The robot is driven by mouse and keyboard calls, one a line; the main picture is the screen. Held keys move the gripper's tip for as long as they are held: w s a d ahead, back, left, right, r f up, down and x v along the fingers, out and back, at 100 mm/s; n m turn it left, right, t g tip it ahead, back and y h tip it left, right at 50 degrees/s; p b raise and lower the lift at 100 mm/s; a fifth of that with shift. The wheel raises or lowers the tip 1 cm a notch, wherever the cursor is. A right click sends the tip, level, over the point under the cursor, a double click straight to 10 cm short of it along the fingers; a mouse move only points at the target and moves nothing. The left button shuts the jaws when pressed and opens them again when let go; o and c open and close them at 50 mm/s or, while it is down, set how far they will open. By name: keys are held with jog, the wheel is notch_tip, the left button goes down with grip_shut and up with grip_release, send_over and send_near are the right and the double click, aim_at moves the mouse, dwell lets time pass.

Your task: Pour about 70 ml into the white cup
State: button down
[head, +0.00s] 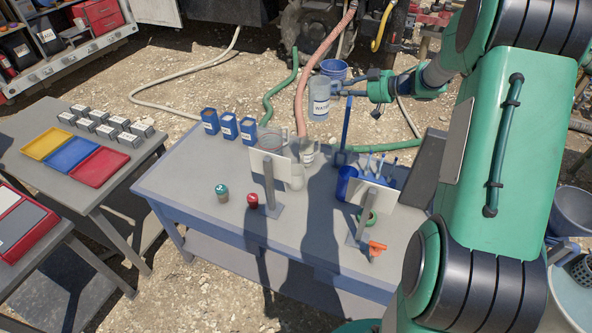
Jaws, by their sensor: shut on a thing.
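My gripper (345,87) is shut on a grey translucent jug (320,98) labelled "WATER". It holds the jug roughly upright in the air, above the far edge of the grey table. The liquid level in the jug cannot be told.
Two pale panels on posts (270,188) (373,193) stand on the grey table (185,180). Blue boxes (229,127), a teal jar (221,192), a red-topped item (252,201) and a blue holder (346,183) with tools are around. The table's left front is fairly clear.

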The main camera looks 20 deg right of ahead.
jog(key=shift+w+d+f+n+g+y+p, duration=0.95)
jog(key=shift+w+f, duration=0.65)
jog(key=shift+w, duration=2.05)
jog(key=shift+w+d+f+n+g+y+p, duration=0.65)
jog(key=shift+w+f+n+g+y+p, duration=0.75)
jog(key=shift+w, duration=2.2)
jog(key=w+f+n+g+p, duration=0.1)
jog(key=w+f, duration=0.1)
jog(key=f, duration=0.6)
jog(key=w+f+n+g+p, duration=0.1)
jog(key=w+f+n, duration=0.1)
jog(key=f, duration=0.7)
jog(key=shift+w+a+f, duration=0.15)
jog(key=shift+w+f, duration=0.05)
jog(key=shift+w, duration=0.1)
jog(key=shift+r+g+y, duration=0.1)
jog(key=shift+g+y, duration=0.15)
